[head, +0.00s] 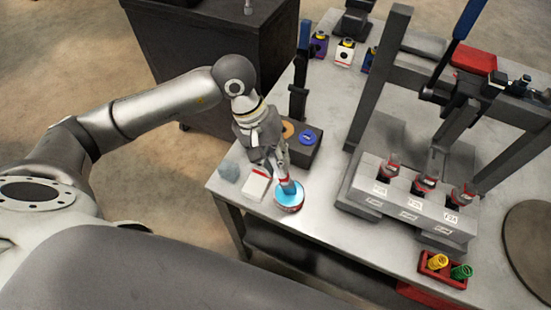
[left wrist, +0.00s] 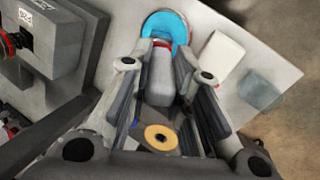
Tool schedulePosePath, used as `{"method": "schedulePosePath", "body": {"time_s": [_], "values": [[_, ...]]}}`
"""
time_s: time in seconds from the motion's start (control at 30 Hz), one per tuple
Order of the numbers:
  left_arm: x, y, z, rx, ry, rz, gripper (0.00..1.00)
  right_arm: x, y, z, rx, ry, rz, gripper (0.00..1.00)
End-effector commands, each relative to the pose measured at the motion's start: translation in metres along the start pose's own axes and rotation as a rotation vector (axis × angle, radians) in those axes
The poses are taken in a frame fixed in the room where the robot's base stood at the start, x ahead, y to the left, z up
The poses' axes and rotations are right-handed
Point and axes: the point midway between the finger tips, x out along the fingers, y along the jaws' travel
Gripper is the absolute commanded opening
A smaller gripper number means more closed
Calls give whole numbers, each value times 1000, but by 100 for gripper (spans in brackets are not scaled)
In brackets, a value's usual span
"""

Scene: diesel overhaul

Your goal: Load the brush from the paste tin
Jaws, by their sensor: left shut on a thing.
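The paste tin (head: 289,208) is a small round tin with a red-and-white side and bright blue paste, standing near the table's front left edge. It also shows at the top of the left wrist view (left wrist: 168,20). My left gripper (head: 282,170) is over the tin, pointing down, shut on the brush. In the left wrist view the brush (left wrist: 161,80) has a grey handle with a red and pale band, and lies between the fingers. Its tip end is at the blue paste; the bristles and exact depth are hidden. My right gripper is not in view.
A white block with a red edge (head: 256,185) and a grey-blue lump (head: 229,171) lie left of the tin. A dark holder (head: 302,155) with orange and blue rings stands behind. A grey rack (head: 400,205) and a red tray (head: 443,279) stand to the right.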

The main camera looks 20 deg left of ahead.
Motion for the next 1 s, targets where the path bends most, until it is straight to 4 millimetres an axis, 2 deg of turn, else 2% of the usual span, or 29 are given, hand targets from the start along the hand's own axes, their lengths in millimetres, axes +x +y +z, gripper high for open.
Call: {"method": "schedulePosePath", "body": {"time_s": [0.23, 1.0], "values": [[-2, 0, 2, -1, -6, -5, 0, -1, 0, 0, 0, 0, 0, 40], [-61, 22, 6, 0, -1, -1, 0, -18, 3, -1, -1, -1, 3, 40]]}}
